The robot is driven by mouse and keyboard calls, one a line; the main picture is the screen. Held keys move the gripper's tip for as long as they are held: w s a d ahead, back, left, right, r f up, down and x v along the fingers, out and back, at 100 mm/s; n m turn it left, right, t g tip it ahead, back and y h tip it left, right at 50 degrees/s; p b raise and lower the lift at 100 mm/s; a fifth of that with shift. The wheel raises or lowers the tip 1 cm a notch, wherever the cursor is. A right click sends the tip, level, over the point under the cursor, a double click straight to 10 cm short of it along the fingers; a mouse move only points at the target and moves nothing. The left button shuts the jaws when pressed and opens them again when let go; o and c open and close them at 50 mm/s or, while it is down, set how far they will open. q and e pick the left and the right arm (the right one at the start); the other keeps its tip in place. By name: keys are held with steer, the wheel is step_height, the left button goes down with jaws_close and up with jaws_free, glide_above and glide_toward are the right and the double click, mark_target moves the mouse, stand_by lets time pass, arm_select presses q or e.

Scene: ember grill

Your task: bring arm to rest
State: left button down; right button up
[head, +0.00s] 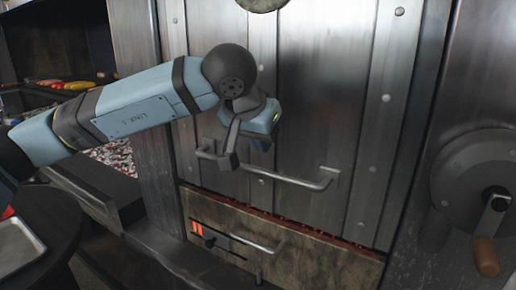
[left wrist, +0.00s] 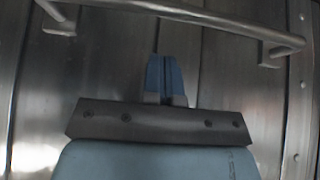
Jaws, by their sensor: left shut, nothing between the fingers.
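My left arm (head: 140,100) reaches in from the left in the head view, bent downward at the wrist. My left gripper (head: 262,138) hangs in front of the grill's metal door (head: 300,105), just above the door's bar handle (head: 285,179). In the left wrist view the blue fingers (left wrist: 166,78) are together with nothing between them. The bar handle (left wrist: 215,17) crosses beyond them, and the gripper does not grip it. The right gripper is not in view.
Below the door is a drawer front (head: 310,250) with its own handle, and a glowing red line runs above it. A crank wheel (head: 475,185) is at the right. A tray (head: 18,245) lies on a dark round table at lower left. A shelf with food stands behind.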

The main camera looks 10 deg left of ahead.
arm_select(q)
steer(key=v, duration=1)
steer(key=s+d+f+n+g+h, duration=1.2)
steer(key=d+h, duration=0.2)
steer(key=h, duration=0.1)
steer(key=w+a+f+m+t+y, duration=0.25)
steer(key=a+f+m+t, duration=0.45)
steer(key=m+t, duration=0.6)
steer(key=w+a+f+m+t+y, duration=0.25)
steer(key=a+f+m+t, duration=0.25)
steer(key=f+m+t, duration=0.8)
steer(key=s+a+f+n+g+y, duration=0.4)
steer(key=s+f+n, duration=0.25)
steer(key=f, duration=0.35)
steer(key=s+a+f+n+g+y, duration=0.4)
steer(key=s+f+n, duration=0.2)
steer(key=f+n, duration=0.3)
step_height(320, 180, up, 15)
steer(key=s+a+g+y+p, duration=0.1)
steer(key=s+a+p, duration=0.1)
steer(key=p, duration=2.5)
steer(key=shift+p, duration=0.3)
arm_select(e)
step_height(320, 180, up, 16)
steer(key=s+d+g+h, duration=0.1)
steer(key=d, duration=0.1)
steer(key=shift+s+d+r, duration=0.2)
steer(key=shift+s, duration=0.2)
